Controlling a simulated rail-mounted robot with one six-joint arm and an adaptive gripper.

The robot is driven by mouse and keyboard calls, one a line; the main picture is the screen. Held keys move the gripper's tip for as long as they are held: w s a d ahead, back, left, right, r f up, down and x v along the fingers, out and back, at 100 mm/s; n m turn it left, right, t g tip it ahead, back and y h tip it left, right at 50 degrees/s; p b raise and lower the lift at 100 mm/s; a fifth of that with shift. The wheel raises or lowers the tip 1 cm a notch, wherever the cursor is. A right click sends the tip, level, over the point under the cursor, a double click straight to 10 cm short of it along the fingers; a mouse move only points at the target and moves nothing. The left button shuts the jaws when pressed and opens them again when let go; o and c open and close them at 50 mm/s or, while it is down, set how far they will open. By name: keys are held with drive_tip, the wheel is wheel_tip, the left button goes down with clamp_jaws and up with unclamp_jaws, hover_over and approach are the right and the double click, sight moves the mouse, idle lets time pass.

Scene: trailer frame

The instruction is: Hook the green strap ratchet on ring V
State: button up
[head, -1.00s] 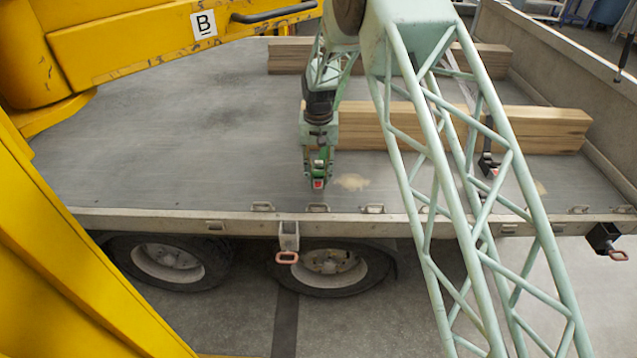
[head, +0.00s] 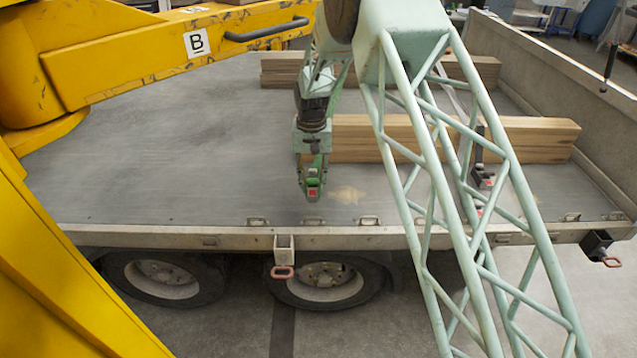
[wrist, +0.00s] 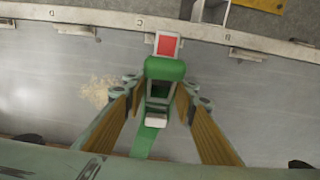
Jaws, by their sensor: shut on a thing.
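The green strap ratchet (wrist: 165,68) with a red end piece (wrist: 167,46) is between the fingers of my gripper (wrist: 158,92), which is shut on it. A green strap trails from it toward the bottom of the wrist view. In the head view, my gripper (head: 312,165) holds the ratchet (head: 313,192) above the deck, just inside the near edge rail. Metal rings sit along the rail: one near the ratchet (head: 312,221), one left of it (head: 258,222) and one right of it (head: 369,221).
Timber beams (head: 545,140) lie across the grey deck (head: 150,150). Another strap fitting with red (head: 482,178) hangs by the beam at right. A yellow frame (head: 120,60) fills the left.

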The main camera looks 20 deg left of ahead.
drive_tip(key=w+d+f+m, duration=0.1)
drive_tip(key=d+m, duration=0.1)
drive_tip(key=d, duration=2.8)
drive_tip(key=s+d, duration=0.4)
drive_tip(key=d, duration=0.4)
drive_tip(key=s+d+m, duration=0.1)
drive_tip(key=s+d, duration=0.2)
drive_tip(key=d, duration=0.6)
drive_tip(key=s+d, duration=0.4)
drive_tip(key=d, duration=0.5)
drive_tip(key=shift+s+m, duration=0.3)
drive_tip(key=shift+d+f, duration=0.1)
